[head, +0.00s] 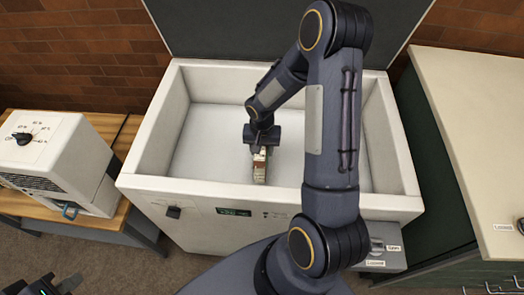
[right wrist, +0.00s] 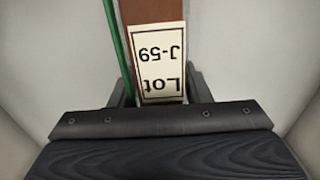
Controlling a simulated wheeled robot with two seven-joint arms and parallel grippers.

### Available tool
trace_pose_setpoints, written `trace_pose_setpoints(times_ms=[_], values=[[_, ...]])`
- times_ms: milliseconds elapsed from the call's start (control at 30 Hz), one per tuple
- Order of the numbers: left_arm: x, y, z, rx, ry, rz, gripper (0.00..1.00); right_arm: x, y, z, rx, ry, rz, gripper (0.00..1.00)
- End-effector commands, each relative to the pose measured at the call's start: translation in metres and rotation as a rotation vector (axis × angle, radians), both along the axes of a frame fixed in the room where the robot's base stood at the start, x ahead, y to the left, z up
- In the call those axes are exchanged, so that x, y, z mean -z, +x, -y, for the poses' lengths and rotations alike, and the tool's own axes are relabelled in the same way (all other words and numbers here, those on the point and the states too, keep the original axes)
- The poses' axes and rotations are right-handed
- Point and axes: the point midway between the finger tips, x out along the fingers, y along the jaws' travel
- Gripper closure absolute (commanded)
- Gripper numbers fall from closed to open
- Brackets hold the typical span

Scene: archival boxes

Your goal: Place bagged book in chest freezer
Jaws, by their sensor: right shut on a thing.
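The chest freezer (head: 150,150) is white and stands open in the middle of the head view. My right arm reaches down into it. My right gripper (head: 261,150) is shut on the bagged book (head: 260,168), inside the freezer walls. In the right wrist view the book (right wrist: 155,15) is brown with a green strip along its left side. Its white label reads "Lot J-59" upside down, between the fingers of my right gripper (right wrist: 157,95). I cannot tell whether the book touches the freezer floor. My left gripper (head: 45,286) is partly seen at the bottom left, away from the freezer.
A white device with a dial (head: 45,150) stands on a wooden table (head: 125,135) at left. A pale-topped cabinet (head: 480,120) stands at right. The raised dark lid (head: 240,30) is behind the freezer. The freezer floor (head: 205,150) around the book looks clear.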

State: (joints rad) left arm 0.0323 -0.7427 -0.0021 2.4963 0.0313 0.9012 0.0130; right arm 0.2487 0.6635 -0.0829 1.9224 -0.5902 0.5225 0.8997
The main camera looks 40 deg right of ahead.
Motion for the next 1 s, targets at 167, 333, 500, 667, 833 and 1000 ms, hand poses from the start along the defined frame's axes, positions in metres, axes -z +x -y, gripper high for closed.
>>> trace_pose_setpoints(times_ms=[167, 333, 500, 667, 833, 1000], values=[[0.0004, 0.0000, 0.0000, 0.000, 0.000, 0.000, 1.00, 0.0125, 0.0004, 0.0000, 0.001, 0.000, 0.001, 0.96], [0.0007, 0.0000, 0.0000, 0.000, 0.000, 0.000, 1.00, 0.0123, 0.0004, 0.0000, 0.000, 0.000, 0.001, 0.96], [0.0037, -0.0001, 0.0000, 0.000, 0.000, 0.000, 1.00, 0.0150, 0.0000, -0.0001, -0.001, 0.000, 0.000, 0.51], [0.0035, 0.0000, 0.0000, 0.000, 0.000, 0.000, 1.00, 0.0149, -0.0001, -0.0001, -0.001, 0.000, 0.000, 0.35], [0.0034, 0.0000, 0.0000, 0.000, 0.000, 0.000, 1.00, 0.0148, -0.0001, -0.0001, -0.001, 0.000, 0.000, 0.35], [-0.0016, 0.0000, 0.0000, 0.000, 0.000, 0.000, 1.00, 0.0087, 0.0001, 0.0000, 0.000, 0.000, 0.001, 0.35]])
